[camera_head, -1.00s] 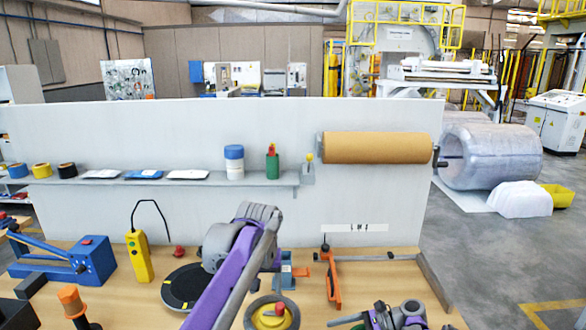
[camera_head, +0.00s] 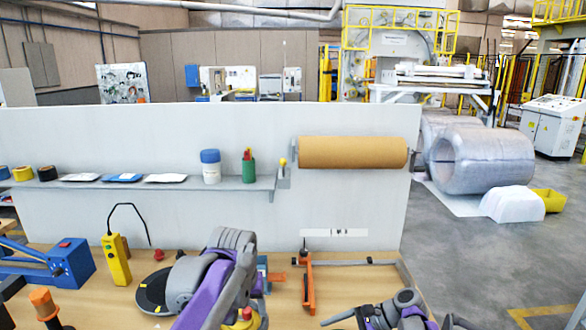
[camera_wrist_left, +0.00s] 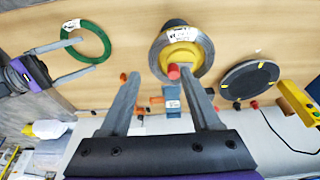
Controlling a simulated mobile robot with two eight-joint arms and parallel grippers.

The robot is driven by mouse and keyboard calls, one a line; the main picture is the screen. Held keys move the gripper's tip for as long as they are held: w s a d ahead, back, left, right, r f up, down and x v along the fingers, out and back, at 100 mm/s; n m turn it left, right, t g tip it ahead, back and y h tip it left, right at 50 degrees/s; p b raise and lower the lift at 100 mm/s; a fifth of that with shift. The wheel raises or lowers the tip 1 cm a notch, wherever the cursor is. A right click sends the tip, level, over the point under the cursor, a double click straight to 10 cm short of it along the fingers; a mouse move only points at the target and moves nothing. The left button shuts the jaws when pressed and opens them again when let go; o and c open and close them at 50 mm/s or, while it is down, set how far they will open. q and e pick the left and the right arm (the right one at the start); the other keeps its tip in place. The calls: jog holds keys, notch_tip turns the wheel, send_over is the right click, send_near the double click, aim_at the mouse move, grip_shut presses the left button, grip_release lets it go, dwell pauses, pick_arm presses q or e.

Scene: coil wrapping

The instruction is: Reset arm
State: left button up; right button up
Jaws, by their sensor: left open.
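My left arm, purple and grey, comes up from the bottom of the head view, its wrist (camera_head: 228,243) above the bench. Its fingers are hidden there. In the left wrist view my left gripper (camera_wrist_left: 163,76) is open, its two grey fingers apart and nothing seen held. A yellow-centred coil with a red knob (camera_wrist_left: 181,53) shows beyond the fingertips. My right gripper (camera_wrist_left: 89,54) shows at the left of that view with fingers apart, by a green ring (camera_wrist_left: 103,40); I cannot tell whether they touch. My right wrist (camera_head: 400,312) is at the bottom of the head view.
A wooden bench (camera_head: 350,290) holds a black disc (camera_head: 153,292), a yellow pendant control (camera_head: 117,262), a blue tool (camera_head: 72,262) and an orange-handled tool (camera_head: 308,288). A white panel (camera_head: 350,205) with a shelf and brown paper roll (camera_head: 352,152) stands behind.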

jog(key=s+d+r+n+t+h, duration=0.1)
jog(key=s+r+n+h, duration=0.2)
jog(key=s, duration=0.4)
jog(key=s+d+r+n+t+h, duration=0.1)
jog(key=s+r+n+h, duration=0.25)
jog(key=s, duration=0.35)
pick_arm(q)
jog(key=s+a+f+t, duration=0.1)
jog(key=s+a+f, duration=0.2)
jog(key=s+f, duration=0.3)
jog(key=s+a+f+t, duration=0.2)
jog(key=s+a+f, duration=0.2)
jog(key=s, duration=1.1)
notch_tip(320, 180, down, 3)
jog(key=shift+s+f, duration=0.1)
jog(key=shift+s, duration=0.25)
pick_arm(e)
jog(key=s+d+f+n+t+h, duration=0.1)
jog(key=s+d+n+h, duration=0.1)
jog(key=s+n, duration=0.2)
jog(key=s+d+f+n+t+h, duration=0.2)
jog(key=s+n, duration=0.3)
jog(key=s, duration=0.4)
jog(key=shift+d+h, duration=0.45)
jog(key=shift+d, duration=0.35)
pick_arm(q)
jog(key=shift+a, duration=0.1)
pick_arm(e)
jog(key=shift+f, duration=0.15)
